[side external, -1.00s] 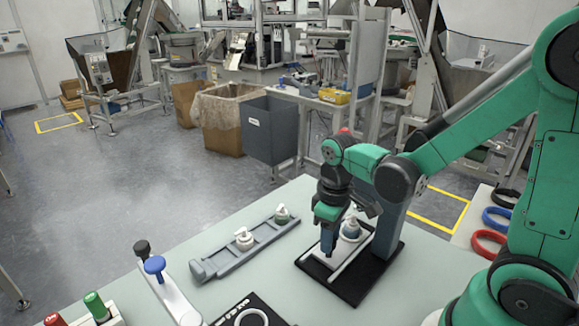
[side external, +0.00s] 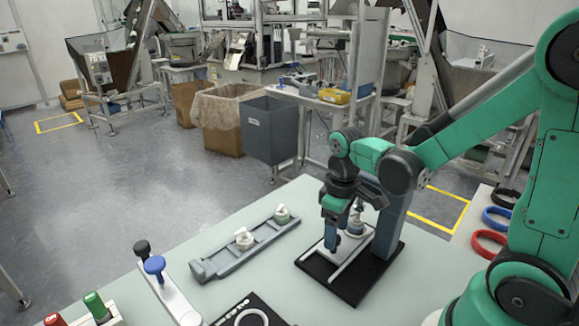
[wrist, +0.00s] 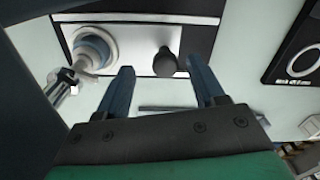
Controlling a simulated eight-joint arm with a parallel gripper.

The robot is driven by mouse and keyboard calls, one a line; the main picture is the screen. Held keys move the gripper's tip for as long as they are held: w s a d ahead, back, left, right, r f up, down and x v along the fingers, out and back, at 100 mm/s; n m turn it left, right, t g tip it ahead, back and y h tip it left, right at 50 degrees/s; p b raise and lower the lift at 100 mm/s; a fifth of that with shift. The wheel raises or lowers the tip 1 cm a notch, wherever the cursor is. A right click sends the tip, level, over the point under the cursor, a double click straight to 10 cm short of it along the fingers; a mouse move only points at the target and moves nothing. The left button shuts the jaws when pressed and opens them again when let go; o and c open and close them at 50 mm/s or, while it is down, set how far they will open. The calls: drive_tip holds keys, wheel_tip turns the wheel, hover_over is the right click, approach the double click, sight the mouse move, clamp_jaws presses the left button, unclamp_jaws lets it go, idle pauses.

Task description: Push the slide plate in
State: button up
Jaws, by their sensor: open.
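The slide plate (wrist: 140,42) is a pale plate in the wrist view, with a dark round knob (wrist: 165,62) near its right end. A grey-blue container with a white pump-like cap (wrist: 93,50) stands on its left part; the container also shows in the side view (side external: 355,227). The plate lies on a black base (side external: 350,288) with light rails, at the foot of a grey column (side external: 390,222). My gripper (wrist: 160,66) is open, its two blue fingers apart with the knob between their tips in the picture. Contact cannot be told. In the side view my gripper (side external: 346,240) partly hides the plate.
A grey rack (side external: 245,245) with two white-capped pieces lies left of the base. A black tray with a white ring (side external: 250,315) is at the front. The table between is clear.

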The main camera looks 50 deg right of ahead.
drive_tip(key=shift+r, duration=2.6)
drive_tip(key=a+r+m+t, duration=0.1)
drive_tip(key=t, duration=0.1)
drive_tip(key=a+r+t, duration=0.1)
drive_tip(key=a+t, duration=0.1)
drive_tip(key=a+r+m+t, duration=0.1)
drive_tip(key=a+t, duration=0.1)
drive_tip(key=t, duration=0.1)
drive_tip(key=shift+r+m, duration=0.2)
drive_tip(key=shift+m, duration=0.1)
